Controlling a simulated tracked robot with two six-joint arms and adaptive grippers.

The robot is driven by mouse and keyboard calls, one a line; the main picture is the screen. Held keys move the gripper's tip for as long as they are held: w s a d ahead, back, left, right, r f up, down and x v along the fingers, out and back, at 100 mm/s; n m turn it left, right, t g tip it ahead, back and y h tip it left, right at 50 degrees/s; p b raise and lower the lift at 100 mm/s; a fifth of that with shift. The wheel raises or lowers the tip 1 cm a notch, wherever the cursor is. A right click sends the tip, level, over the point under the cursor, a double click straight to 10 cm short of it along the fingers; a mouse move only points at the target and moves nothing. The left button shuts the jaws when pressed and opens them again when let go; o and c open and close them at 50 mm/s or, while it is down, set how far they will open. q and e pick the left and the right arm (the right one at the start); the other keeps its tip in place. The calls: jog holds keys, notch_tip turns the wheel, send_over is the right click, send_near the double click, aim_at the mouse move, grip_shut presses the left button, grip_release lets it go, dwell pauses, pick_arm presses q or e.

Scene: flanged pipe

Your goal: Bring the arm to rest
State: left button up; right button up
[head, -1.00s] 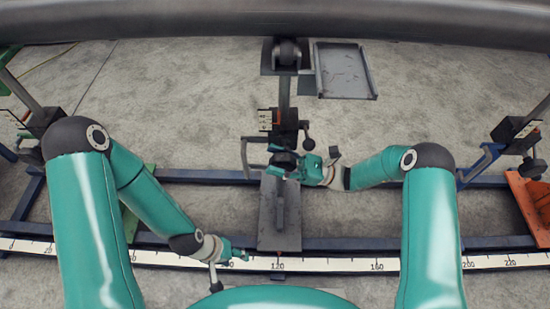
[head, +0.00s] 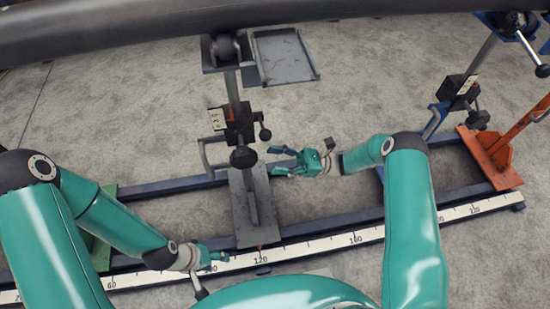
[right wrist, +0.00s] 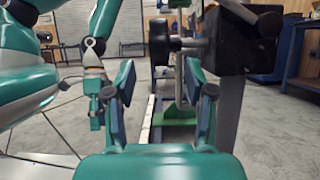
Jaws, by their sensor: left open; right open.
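My right gripper (head: 273,161) is open and empty in the head view. Its fingers point left, towards the black knob (head: 243,157) on the middle pipe stand (head: 240,122), with a gap between. In the right wrist view its two fingers (right wrist: 160,78) are spread, with nothing held between them. The round black knob (right wrist: 164,42) shows ahead of and above the fingers there. My left gripper (head: 222,259) is open and low, beside the white ruler strip (head: 325,245). It also shows at the left of the right wrist view (right wrist: 97,103).
A grey pipe (head: 170,22) crosses the top. A grey tray (head: 283,56) sits beside the middle stand's head. Another stand (head: 462,88) and an orange bracket (head: 492,155) are at the right. Blue rails (head: 330,202) run along the floor. Clear concrete floor (head: 370,85) lies between the stands.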

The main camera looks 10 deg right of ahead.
jog(key=s+a+f+n+g+h, duration=0.45)
jog(key=s+f+h, duration=0.35)
jog(key=s+f, duration=0.35)
jog(key=s+d+f+n+t+h, duration=0.3)
jog(key=s+d+f+n+h, duration=0.4)
jog(key=s+n+h, duration=0.3)
pick_arm(q)
notch_tip(320, 180, up, 23)
jog(key=p, duration=2.3)
pick_arm(e)
notch_tip(320, 180, up, 25)
jog(key=w+n+t+h, duration=0.1)
jog(key=w+t, duration=0.1)
jog(key=shift+w+r, duration=0.15)
jog(key=shift+w, duration=0.05)
pick_arm(q)
jog(key=shift+r, duration=0.1)
jog(key=shift+c, duration=0.3)
pick_arm(e)
jog(key=shift+n, duration=0.25)
jog(key=shift+c, duration=0.3)
